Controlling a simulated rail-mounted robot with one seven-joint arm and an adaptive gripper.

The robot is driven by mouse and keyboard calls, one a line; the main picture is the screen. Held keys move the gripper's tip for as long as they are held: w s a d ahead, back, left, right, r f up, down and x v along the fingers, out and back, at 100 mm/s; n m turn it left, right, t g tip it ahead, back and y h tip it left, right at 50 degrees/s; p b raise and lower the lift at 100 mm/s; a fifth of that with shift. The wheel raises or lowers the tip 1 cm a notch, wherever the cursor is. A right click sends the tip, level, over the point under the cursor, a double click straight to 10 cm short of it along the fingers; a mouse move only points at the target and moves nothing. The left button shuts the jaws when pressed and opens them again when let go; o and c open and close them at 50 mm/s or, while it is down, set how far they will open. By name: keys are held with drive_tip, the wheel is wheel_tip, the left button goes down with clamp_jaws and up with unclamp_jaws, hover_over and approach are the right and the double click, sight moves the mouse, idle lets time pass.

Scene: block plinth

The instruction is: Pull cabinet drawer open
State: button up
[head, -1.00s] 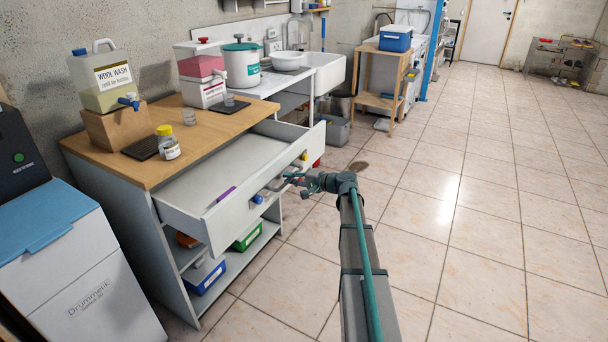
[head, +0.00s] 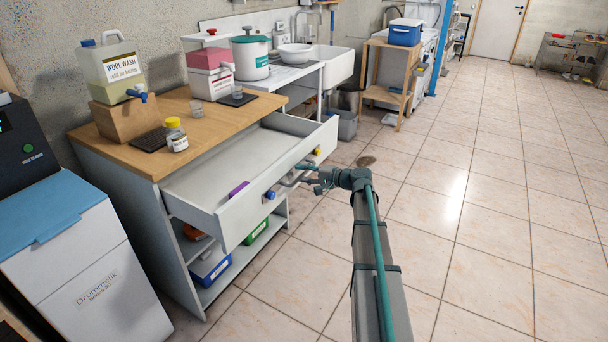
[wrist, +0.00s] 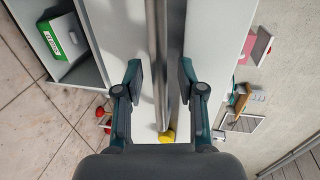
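The white cabinet drawer (head: 250,209) stands well out from the wood-topped cabinet (head: 118,158), with its inside showing. A grey bar handle (wrist: 158,60) runs along the drawer front. In the wrist view it passes between the two fingers of my gripper (wrist: 160,82). The fingers are apart, one on each side of the bar, and gaps show beside it. In the head view my gripper (head: 305,180) is at the drawer front, near its right part. The handle is partly hidden there by my gripper.
A purple item (head: 238,188) lies in the drawer. A blue bin (head: 211,266) and a green box (head: 256,231) are on the shelf below. A wool wash jug (head: 112,68) and a small jar (head: 176,137) stand on top. The tiled floor (head: 470,240) at right is clear.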

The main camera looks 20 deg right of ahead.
drive_tip(key=v, duration=1.2)
drive_tip(key=shift+f, duration=0.1)
